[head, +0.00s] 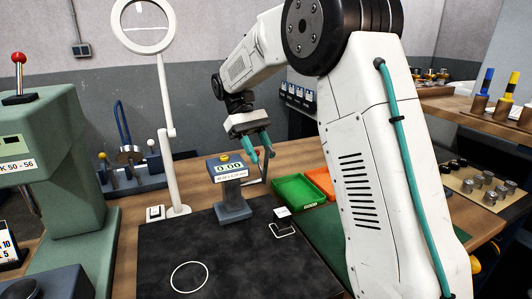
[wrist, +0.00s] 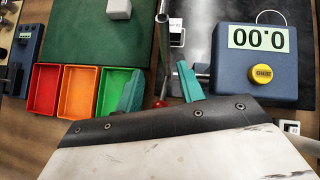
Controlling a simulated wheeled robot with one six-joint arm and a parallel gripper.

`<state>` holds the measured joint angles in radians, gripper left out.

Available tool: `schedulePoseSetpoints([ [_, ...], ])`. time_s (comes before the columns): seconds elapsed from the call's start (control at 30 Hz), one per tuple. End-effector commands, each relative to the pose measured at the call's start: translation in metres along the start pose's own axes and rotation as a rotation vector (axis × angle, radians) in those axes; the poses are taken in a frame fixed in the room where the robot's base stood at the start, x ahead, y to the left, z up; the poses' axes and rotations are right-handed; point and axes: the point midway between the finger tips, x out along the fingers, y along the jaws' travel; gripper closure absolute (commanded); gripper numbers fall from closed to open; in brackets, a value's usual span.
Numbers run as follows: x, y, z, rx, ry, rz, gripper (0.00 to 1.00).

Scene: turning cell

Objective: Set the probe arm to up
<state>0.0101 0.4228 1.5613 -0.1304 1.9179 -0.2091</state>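The probe gauge (head: 233,205) stands on the dark mat, with a green display reading 0.00 and a yellow button on top. In the wrist view the gauge (wrist: 258,62) is at the upper right. Its thin grey probe arm (head: 257,182) comes out of the gauge's right side and seems to bend upward near my gripper. My gripper (head: 262,157) is just right of the display, fingers pointing down. In the wrist view the teal fingers are apart, with the grey rod and a red ball (wrist: 159,103) between them. I cannot tell whether either finger touches the arm.
Green (head: 297,194) and orange (head: 320,181) trays lie right of the gauge; a red tray (wrist: 46,88) also shows in the wrist view. A ring magnifier lamp (head: 167,130) stands left of the gauge. A green machine (head: 62,150) is far left. The mat's front is mostly clear.

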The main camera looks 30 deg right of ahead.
Motion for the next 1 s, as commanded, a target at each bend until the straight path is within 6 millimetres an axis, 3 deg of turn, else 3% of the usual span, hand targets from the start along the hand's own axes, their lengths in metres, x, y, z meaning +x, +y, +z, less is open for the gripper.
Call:
schedulePoseSetpoints([
  [0.27, -0.026, 0.000, 0.024, 0.001, 0.005, 0.001, 0.62],
  [0.8, 0.047, -0.033, 0.113, 0.000, 0.003, 0.001, 0.62],
  [1.0, 0.066, -0.042, 0.135, 0.000, 0.002, 0.000, 0.62],
])
